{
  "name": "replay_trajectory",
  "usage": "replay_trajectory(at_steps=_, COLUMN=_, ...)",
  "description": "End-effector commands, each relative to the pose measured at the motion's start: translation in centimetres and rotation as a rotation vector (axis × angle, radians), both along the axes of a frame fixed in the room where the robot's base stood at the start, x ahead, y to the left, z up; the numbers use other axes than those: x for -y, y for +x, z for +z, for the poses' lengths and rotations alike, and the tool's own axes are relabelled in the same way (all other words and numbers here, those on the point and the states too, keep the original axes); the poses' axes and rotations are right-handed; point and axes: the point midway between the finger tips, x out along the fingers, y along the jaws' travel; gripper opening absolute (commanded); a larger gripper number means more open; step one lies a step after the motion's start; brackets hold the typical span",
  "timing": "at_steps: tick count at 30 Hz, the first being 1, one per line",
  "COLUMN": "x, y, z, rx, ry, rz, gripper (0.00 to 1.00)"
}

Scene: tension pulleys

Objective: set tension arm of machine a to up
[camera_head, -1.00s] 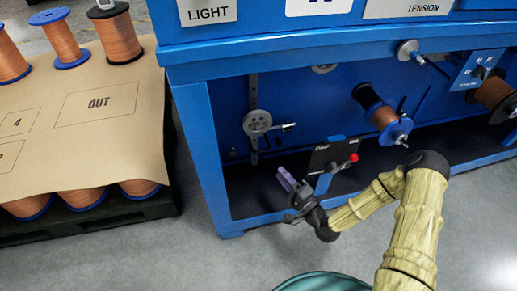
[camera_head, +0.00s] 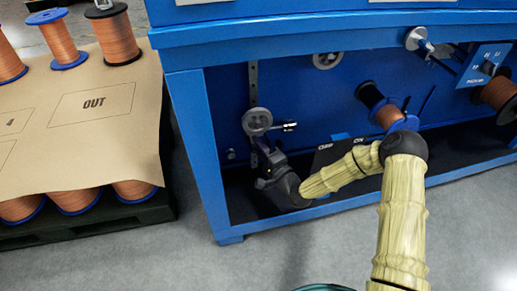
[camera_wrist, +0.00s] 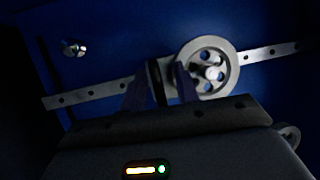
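The tension arm's grey pulley (camera_head: 257,121) sits on an upright perforated metal bar (camera_head: 253,84) inside the blue machine. A short dark rod with a bright end (camera_head: 287,126) sticks out to the right of the pulley. My gripper (camera_head: 262,152) is just below the pulley, in front of the bar. The wrist view shows the pulley (camera_wrist: 207,69) just right of my fingers. My gripper (camera_wrist: 161,88) is open there, its fingers apart, with a narrow dark upright piece (camera_wrist: 154,80) between them. Whether they touch it is hard to tell. Part of the bar is hidden.
The blue frame post (camera_head: 198,145) stands left of my gripper, and a lower rail (camera_head: 290,220) runs in front. A dark panel (camera_head: 325,155) is partly behind my arm. Copper spools (camera_head: 388,115) hang right. A spool pallet (camera_head: 80,140) stands left.

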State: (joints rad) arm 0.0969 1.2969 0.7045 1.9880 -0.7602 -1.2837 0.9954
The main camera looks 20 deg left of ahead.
Motion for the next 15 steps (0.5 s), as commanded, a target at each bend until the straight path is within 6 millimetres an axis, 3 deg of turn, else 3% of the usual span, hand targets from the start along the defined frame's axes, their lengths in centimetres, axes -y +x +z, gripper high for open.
replay_trajectory(at_steps=4, x=0.02, y=-0.02, z=0.04, rx=0.000, ry=0.000, rz=0.000, gripper=0.31)
replay_trajectory(at_steps=9, x=0.02, y=-0.04, z=0.04, rx=0.001, ry=0.001, rz=0.000, gripper=0.00)
replay_trajectory(at_steps=15, x=-0.02, y=-0.06, z=0.19, rx=0.002, ry=0.004, rz=0.001, gripper=0.00)
